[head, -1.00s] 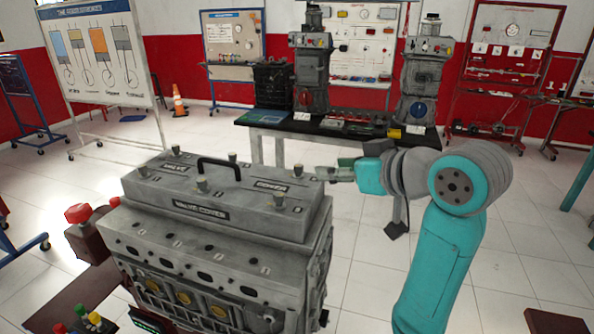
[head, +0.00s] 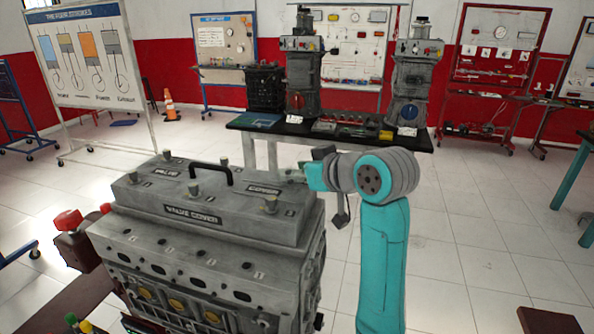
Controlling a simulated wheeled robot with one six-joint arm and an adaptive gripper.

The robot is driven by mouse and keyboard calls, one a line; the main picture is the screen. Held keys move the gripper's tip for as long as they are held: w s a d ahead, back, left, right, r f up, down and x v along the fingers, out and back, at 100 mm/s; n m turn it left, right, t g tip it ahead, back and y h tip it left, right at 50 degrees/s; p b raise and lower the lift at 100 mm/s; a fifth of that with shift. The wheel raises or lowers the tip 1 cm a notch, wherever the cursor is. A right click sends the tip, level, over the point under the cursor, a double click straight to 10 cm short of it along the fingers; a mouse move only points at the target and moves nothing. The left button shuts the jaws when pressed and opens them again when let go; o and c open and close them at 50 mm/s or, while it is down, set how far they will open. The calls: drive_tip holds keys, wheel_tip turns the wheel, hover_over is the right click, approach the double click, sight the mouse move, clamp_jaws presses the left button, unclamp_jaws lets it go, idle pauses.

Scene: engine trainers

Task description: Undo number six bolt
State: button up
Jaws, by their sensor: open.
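The grey engine block carries a valve cover (head: 194,215) with a black handle (head: 212,168) on top.
A black-topped table (head: 255,128) behind the engine holds engine models and small parts. A red knob (head: 68,220) is left of the engine. A chart board (head: 92,60) stands at the back left. Open tiled floor lies to the right.

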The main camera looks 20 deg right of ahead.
clamp_jaws()
drive_tip(key=shift+d+n+y, duration=0.1)
drive_tip(key=shift+n+y, duration=0.2)
drive_tip(key=shift+w+d+n+g+y, duration=0.1)
drive_tip(key=shift+d+n+g+y, duration=0.05)
drive_tip(key=shift+n+g+y, duration=0.35)
drive_tip(key=n+g+y, duration=0.1)
drive_tip(key=n+y, duration=0.1)
drive_tip(key=n, duration=0.1)
drive_tip(key=n+g+y, duration=0.1)
drive_tip(key=y, duration=0.1)
drive_tip(key=shift+w+d+g, duration=0.3)
drive_tip(key=n+g+y, duration=0.1)
drive_tip(key=n+g, duration=0.1)
drive_tip(key=n+g+y, duration=0.1)
drive_tip(key=shift+w+d+r+n+g+y, duration=0.1)
drive_tip(key=shift+w+d+n+g+y, duration=0.05)
drive_tip(key=shift+w+n+g+y, duration=0.35)
drive_tip(key=shift+n+g+y, duration=0.2)
drive_tip(key=shift+n+g, duration=1.2)
drive_tip(key=shift+g, duration=0.3)
unclamp_jaws()
